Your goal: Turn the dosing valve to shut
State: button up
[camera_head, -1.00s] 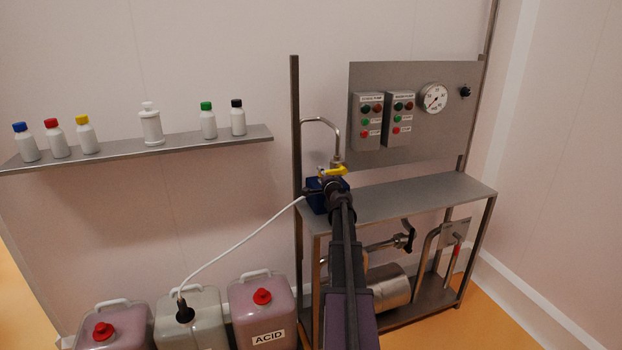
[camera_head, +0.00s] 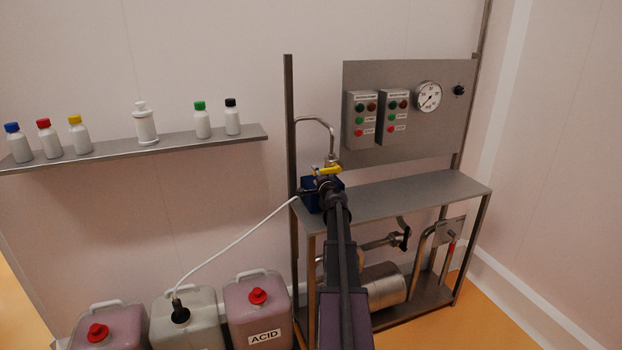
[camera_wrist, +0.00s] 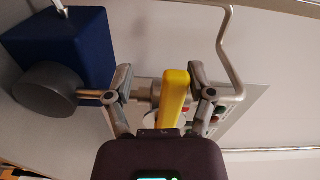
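The dosing valve's yellow lever (camera_head: 328,170) sits at the foot of the bent steel pipe, above the bench's left end. It points roughly sideways in the head view. In the wrist view the yellow lever (camera_wrist: 176,92) stands between my two fingers. My gripper (camera_wrist: 160,80) is open around it. The right finger is close to the lever, and a clear gap shows on the left. Whether either finger touches is hard to tell. In the head view my gripper (camera_head: 322,188) is just below the lever and partly hides the valve surroundings.
A blue box-shaped pump (camera_head: 312,198) with a dark round part (camera_wrist: 45,88) is close left of my gripper. The steel pipe (camera_head: 318,120) rises behind. A white hose (camera_head: 232,243) runs to a canister. The bench top (camera_head: 420,193) is bare to the right.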

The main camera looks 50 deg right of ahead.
jog(key=shift+s, duration=0.1)
jog(key=v, duration=0.7)
jog(key=shift+a, duration=0.25)
